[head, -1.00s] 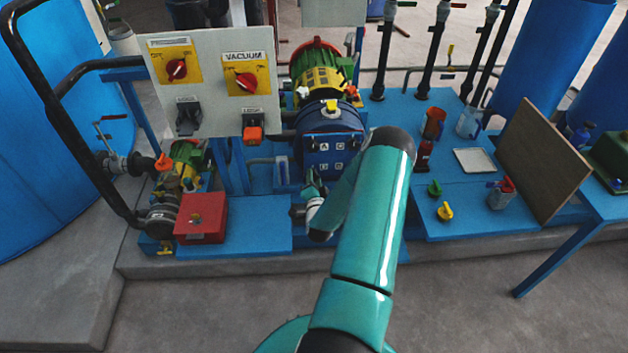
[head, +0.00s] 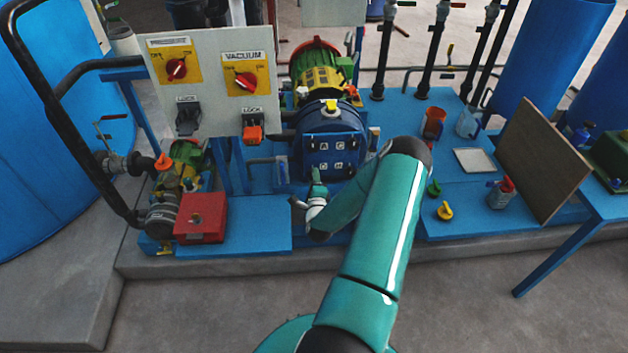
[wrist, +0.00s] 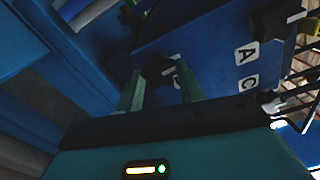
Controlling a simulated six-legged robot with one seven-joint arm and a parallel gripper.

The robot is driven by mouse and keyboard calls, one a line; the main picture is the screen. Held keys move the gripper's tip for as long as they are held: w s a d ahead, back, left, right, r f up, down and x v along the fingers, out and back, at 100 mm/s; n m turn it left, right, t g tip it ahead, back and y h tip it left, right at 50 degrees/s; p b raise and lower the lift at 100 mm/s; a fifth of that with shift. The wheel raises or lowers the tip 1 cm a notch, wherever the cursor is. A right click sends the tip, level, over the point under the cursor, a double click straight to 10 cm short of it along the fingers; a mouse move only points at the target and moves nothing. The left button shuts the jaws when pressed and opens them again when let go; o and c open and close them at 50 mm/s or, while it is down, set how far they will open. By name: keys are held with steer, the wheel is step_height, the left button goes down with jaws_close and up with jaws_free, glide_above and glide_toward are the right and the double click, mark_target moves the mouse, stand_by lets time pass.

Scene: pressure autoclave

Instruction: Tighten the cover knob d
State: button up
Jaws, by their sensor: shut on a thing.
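The blue round cover (head: 345,153) with its lettered plate faces me in the head view. The letters A and C show in its upper row; the lower-row letters are small and partly unclear. My gripper (head: 318,182) is at the bottom of the cover. In the wrist view, the dark cover knob (wrist: 157,68) sits between the two green fingers of my gripper (wrist: 160,80), which is shut on it. A label beside this knob is partly hidden and I cannot read it. Labels A (wrist: 245,53) and C (wrist: 249,82) are to its right.
A switch panel (head: 210,90) stands left of the cover, above a red box (head: 201,216). On the right lie a yellow knob (head: 445,211), a green knob (head: 434,188) and a white tray (head: 474,160). A brown board (head: 542,160) leans farther right.

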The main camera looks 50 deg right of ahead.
steer(key=shift+m, duration=0.5)
steer(key=o, duration=1)
steer(key=shift+s+a, duration=0.1)
steer(key=v, duration=1.3)
steer(key=shift+s+a, duration=0.25)
